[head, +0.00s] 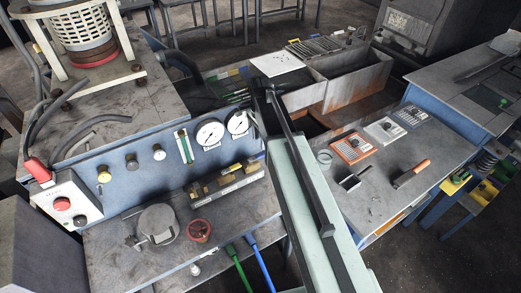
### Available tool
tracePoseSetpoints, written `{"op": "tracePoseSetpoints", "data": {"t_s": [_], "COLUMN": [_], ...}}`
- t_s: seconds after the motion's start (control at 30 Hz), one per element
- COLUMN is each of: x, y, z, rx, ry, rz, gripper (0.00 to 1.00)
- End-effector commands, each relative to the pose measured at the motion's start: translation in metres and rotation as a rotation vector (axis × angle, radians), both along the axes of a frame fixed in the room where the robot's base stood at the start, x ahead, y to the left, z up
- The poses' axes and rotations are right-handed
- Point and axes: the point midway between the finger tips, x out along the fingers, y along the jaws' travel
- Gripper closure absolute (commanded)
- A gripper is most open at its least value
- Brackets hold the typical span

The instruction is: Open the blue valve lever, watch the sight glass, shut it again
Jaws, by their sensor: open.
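A blue lever (260,262) slants down from the front bench, right of a green lever (237,268). Its upper end meets the bench edge and its lower part hangs over the floor. Two slim tubes with green in them (184,146), which look like the sight glass, are on the blue panel left of two round gauges. My pale green arm crosses the middle. The dark far end, which seems to be my gripper (262,108), is open, above and right of the gauges and apart from the blue lever. Its fingers are hard to make out.
A grey round lidded pot (158,222) and a red cup (199,230) stand on the front bench. A brass fitting block (224,183) lies behind them. The right bench (385,205) holds an orange-handled tool (411,174).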

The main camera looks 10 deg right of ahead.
Motion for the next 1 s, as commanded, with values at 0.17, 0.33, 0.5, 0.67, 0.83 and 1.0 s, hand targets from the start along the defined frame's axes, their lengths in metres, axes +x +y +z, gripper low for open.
{"op": "tracePoseSetpoints", "data": {"t_s": [0.17, 0.33, 0.5, 0.67, 0.83, 1.0], "x": [0.0, 0.0, 0.0, 0.0, 0.0, 0.0], "y": [-0.001, -0.001, -0.001, -0.002, -0.002, -0.002], "z": [-0.003, -0.022, -0.052, -0.076, -0.08, -0.078], "rx": [0.0, 0.0, 0.0, 0.0, 0.0, 0.0], "ry": [0.0, 0.0, 0.0, 0.0, 0.0, 0.0], "rz": [-0.015, -0.014, -0.013, -0.013, -0.013, -0.013], "gripper": [0.56, 0.56, 0.56, 0.56, 0.56, 0.56]}}
